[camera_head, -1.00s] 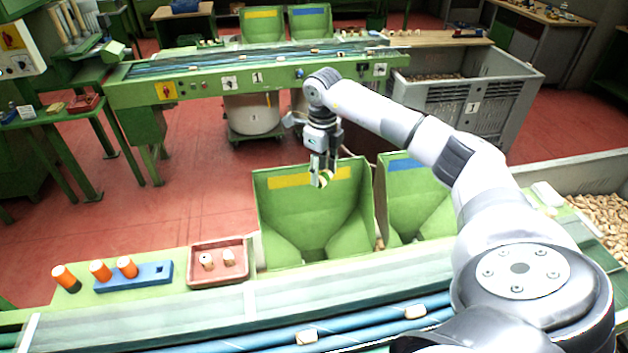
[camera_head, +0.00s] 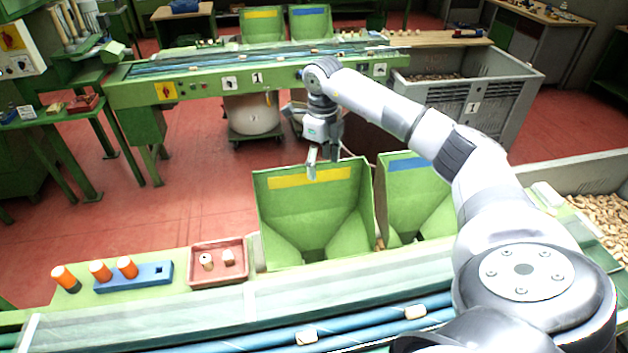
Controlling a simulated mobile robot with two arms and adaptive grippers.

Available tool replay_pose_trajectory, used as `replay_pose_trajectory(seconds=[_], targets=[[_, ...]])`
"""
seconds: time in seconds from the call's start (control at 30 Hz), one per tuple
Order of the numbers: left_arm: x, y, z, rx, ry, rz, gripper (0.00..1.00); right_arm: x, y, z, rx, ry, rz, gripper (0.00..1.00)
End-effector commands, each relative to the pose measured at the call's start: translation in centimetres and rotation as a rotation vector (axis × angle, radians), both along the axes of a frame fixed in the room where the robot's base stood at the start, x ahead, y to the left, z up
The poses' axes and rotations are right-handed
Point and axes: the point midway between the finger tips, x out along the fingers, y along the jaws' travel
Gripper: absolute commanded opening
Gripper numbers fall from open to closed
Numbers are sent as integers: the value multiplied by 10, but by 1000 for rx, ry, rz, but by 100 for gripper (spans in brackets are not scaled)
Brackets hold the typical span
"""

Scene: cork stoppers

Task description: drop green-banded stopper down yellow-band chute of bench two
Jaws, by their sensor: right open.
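The yellow-band chute (camera_head: 310,215) of the near bench is a green open hopper with a yellow strip on its back wall. My right gripper (camera_head: 325,172) is open and empty above the chute's back edge, in front of the yellow strip in the picture. The green-banded stopper does not show now. I cannot see down the chute's throat. My left gripper is not in view.
A blue-band chute (camera_head: 415,195) stands just right. A red tray (camera_head: 218,281) with two stoppers and a blue rack (camera_head: 150,274) with orange-topped pieces are at the left. Stoppers lie on the blue belts. Bench one (camera_head: 200,84) stands behind.

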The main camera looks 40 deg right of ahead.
Motion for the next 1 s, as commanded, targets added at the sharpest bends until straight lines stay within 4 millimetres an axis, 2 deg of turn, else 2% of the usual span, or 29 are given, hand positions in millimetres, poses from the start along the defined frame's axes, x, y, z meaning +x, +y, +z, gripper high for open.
replay_pose_trajectory(seconds=[0.03,0.2,0.4,0.6,1.0], targets=[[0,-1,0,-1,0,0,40,1,0,13,-1,-5,0,62],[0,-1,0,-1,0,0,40,1,0,50,1,-6,0,62],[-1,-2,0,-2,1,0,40,1,0,82,1,-3,0,62],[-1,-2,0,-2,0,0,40,0,1,94,1,0,1,62],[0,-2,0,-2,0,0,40,0,0,94,1,0,1,62]])
